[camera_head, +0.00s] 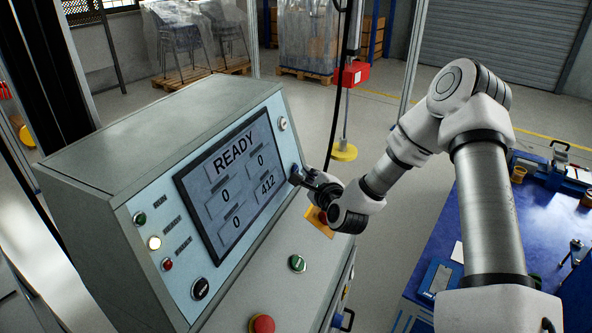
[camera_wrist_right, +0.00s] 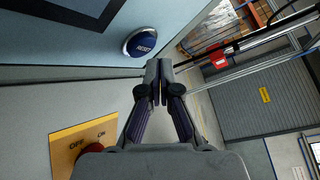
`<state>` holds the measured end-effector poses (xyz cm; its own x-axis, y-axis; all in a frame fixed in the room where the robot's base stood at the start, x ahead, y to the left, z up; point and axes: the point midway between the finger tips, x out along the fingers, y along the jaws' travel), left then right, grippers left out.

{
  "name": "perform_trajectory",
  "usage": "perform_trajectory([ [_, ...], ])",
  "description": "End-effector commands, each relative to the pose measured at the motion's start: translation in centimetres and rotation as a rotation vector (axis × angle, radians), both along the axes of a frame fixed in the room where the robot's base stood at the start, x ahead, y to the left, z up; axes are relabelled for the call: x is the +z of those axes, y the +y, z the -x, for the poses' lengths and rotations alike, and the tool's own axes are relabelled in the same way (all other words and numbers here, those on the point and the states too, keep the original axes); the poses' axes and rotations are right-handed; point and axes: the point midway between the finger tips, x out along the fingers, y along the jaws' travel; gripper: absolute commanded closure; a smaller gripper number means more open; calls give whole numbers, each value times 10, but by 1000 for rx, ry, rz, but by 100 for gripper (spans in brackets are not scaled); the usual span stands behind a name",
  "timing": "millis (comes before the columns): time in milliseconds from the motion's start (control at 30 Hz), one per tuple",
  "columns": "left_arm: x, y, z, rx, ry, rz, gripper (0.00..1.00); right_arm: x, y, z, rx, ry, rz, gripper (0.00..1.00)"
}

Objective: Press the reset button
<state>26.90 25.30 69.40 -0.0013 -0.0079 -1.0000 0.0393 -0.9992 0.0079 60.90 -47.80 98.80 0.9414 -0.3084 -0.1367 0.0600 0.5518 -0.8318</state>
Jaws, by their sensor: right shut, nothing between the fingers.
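The reset button is a round blue button (camera_wrist_right: 141,41) in a pale metal ring on the grey console panel, with white lettering on its face. In the wrist view it sits up and left of the fingertips of my right gripper (camera_wrist_right: 158,72), with a gap in the picture. My right gripper (camera_head: 299,176) is shut and empty, its tips close to the panel just right of the screen (camera_head: 232,183). In the head view the tips and fingers largely cover the button's area. The screen reads READY, with several number fields, one showing 412. My left gripper is not in view.
A yellow plate with a red rotary switch (camera_wrist_right: 92,152) marked OFF and ON lies below my right wrist. A red button (camera_head: 262,324) and a green button (camera_head: 297,263) are on the lower console. A blue table (camera_head: 535,222) stands at right.

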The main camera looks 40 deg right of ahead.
Motion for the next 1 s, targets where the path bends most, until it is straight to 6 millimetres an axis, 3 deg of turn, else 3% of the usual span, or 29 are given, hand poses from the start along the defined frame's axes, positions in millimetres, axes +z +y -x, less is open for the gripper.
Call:
perform_trajectory([
  [433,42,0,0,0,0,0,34,15,-20,37,-3,1,-3,100],
  [1000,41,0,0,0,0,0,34,12,-22,41,0,0,-1,100],
])
